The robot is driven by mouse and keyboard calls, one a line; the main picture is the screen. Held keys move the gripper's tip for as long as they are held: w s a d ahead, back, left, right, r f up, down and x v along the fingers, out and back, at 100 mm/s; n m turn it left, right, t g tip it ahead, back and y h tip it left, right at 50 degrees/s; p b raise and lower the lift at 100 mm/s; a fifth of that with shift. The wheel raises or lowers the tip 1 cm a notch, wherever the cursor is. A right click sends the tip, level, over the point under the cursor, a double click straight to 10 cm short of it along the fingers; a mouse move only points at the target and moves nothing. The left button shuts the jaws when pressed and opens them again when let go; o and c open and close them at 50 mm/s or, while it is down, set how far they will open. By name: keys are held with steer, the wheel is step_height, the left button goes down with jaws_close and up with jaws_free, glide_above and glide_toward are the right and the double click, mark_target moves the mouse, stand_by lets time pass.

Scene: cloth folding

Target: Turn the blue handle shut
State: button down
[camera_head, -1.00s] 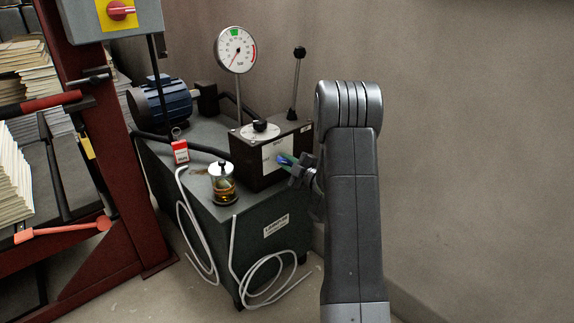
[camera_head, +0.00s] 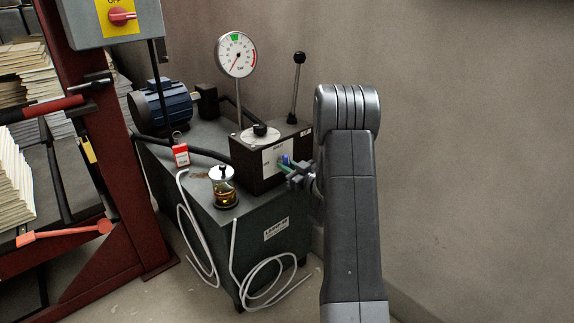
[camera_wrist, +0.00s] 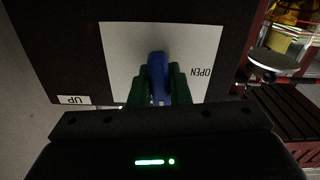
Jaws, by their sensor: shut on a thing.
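The blue handle (camera_wrist: 157,75) is on a pale plate (camera_wrist: 120,50) on the front of a dark valve block (camera_head: 244,165). In the wrist view it points straight from the plate's middle toward my gripper (camera_wrist: 158,84). My gripper's green fingers are shut on it, one on each side. The word OPEN is printed on the plate to the right of the handle. In the head view only a bit of the blue handle (camera_head: 285,159) shows at my gripper (camera_head: 292,168); the plate is partly hidden by the gripper.
The block stands on a dark grey tank (camera_head: 262,252) with a gauge (camera_head: 236,54), an upright black-knobbed lever (camera_head: 297,75), a glass bowl (camera_head: 223,188) and a motor (camera_head: 165,103). A red frame (camera_head: 115,170) stands left. White hoses (camera_head: 262,286) hang in front. Bare wall lies right.

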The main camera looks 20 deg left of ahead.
steer(key=shift+m, duration=0.6)
steer(key=shift+f, duration=0.1)
steer(key=c, duration=1.4)
jaws_free()
steer(key=shift+o, duration=0.2)
steer(key=p+v, duration=0.2)
steer(key=v, duration=1.2)
steer(key=shift+a, duration=0.15)
